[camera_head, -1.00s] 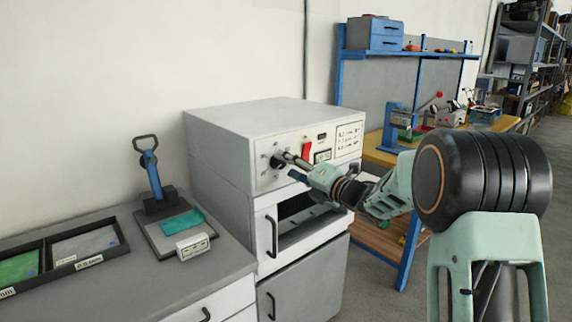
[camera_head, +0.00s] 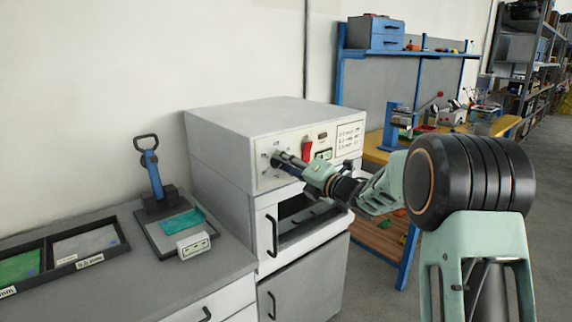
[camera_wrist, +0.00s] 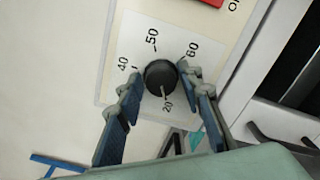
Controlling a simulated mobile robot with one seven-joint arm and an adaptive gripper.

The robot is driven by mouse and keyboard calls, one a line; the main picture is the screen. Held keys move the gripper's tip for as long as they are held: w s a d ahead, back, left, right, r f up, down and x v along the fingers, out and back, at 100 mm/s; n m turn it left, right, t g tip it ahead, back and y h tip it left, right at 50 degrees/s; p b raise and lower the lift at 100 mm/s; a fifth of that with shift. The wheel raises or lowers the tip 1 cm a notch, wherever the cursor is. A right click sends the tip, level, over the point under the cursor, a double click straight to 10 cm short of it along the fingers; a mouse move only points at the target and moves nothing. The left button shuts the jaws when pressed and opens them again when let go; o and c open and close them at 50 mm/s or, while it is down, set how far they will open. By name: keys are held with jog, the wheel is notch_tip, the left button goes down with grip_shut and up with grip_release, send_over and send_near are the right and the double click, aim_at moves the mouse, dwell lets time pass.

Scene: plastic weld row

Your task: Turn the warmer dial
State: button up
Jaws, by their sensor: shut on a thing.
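The warmer dial (camera_wrist: 161,75) is a round black knob on a white scale plate (camera_wrist: 150,32) marked 40, 50, 60 and 20. Its pale pointer line faces the 20 mark in the wrist view. My gripper (camera_wrist: 160,82) has one blue-padded finger on each side of the knob and is shut on it. In the head view my gripper (camera_head: 284,161) reaches from the right to the left part of the warmer's front panel. There its fingers mostly hide the dial. The warmer (camera_head: 262,118) is a grey box with a white panel.
An open bay (camera_head: 303,214) lies below the panel. A grey counter (camera_head: 120,285) with trays and a blue-handled tool (camera_head: 152,172) stands at left. A workbench (camera_head: 383,157) stands behind my arm.

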jog(key=shift+m, duration=0.4)
jog(key=m+p, duration=0.3)
jog(key=m, duration=0.6)
jog(key=m+p, duration=0.3)
jog(key=m, duration=0.6)
jog(key=shift+s+f, duration=0.1)
jog(key=shift+f, duration=0.1)
jog(key=m+p, duration=0.2)
jog(key=m, duration=0.2)
jog(key=shift+a+f+m+p, duration=0.1)
jog(key=shift+f+m+p, duration=0.05)
jog(key=shift+m+p, duration=0.25)
jog(key=o, duration=1.1)
jog(key=shift+s, duration=0.1)
